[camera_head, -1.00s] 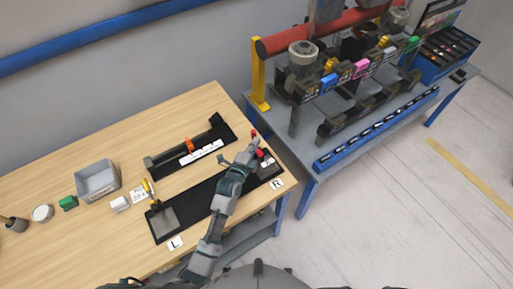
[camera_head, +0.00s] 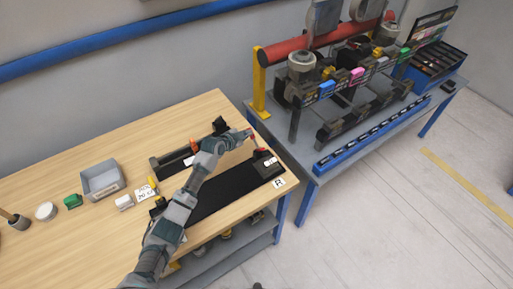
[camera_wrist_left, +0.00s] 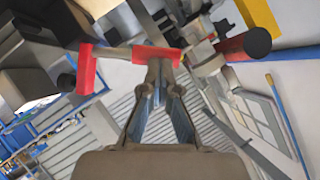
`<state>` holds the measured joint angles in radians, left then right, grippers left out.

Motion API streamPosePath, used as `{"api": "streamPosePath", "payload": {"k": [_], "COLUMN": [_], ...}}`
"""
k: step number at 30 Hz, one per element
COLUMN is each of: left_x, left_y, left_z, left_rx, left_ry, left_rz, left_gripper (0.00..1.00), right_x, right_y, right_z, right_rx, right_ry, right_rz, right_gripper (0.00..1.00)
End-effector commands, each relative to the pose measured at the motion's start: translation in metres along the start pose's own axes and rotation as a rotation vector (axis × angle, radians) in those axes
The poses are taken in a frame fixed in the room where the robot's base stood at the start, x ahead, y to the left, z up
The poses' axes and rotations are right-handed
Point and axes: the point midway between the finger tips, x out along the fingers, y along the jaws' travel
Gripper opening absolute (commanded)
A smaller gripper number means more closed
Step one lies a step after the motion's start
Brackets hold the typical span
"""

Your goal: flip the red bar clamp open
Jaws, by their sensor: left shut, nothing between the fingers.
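The red bar clamp (camera_head: 261,153) sits at the right end of the long black fixture (camera_head: 230,186) on the wooden bench. In the left wrist view a red bar (camera_wrist_left: 85,70) and a second red piece (camera_wrist_left: 153,54) show, with a grey rod between them. My left gripper (camera_head: 245,135) is above the fixture's right end, up and left of the clamp base. In the left wrist view its fingers (camera_wrist_left: 160,68) are together and empty, close to the second red piece. I cannot tell whether they touch. My right gripper is not in view.
A second black fixture with an orange part (camera_head: 194,146) lies behind my left arm. A grey-topped bench with a red roller (camera_head: 320,38) stands right.

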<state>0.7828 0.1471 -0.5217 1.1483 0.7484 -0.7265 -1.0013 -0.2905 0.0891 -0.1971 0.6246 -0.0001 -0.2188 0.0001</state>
Motion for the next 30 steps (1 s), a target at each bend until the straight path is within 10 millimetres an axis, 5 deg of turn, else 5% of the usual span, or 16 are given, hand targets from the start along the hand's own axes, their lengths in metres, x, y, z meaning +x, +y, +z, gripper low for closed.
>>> {"api": "streamPosePath", "payload": {"k": [15,21,30], "left_x": [0.015,0.015,0.015], "left_y": [-0.002,-0.004,-0.005], "left_z": [0.019,0.021,0.021], "left_rx": [-0.197,-0.196,-0.196], "left_ry": [0.007,0.006,0.006], "left_rz": [0.132,0.131,0.129], "left_gripper": [0.0,0.0,0.0], "right_x": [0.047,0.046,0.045], "right_y": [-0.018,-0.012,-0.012], "right_z": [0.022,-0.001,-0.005], "right_rx": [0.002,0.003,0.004], "right_ry": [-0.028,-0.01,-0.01], "right_rz": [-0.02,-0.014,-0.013], "right_gripper": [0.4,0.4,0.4]}}
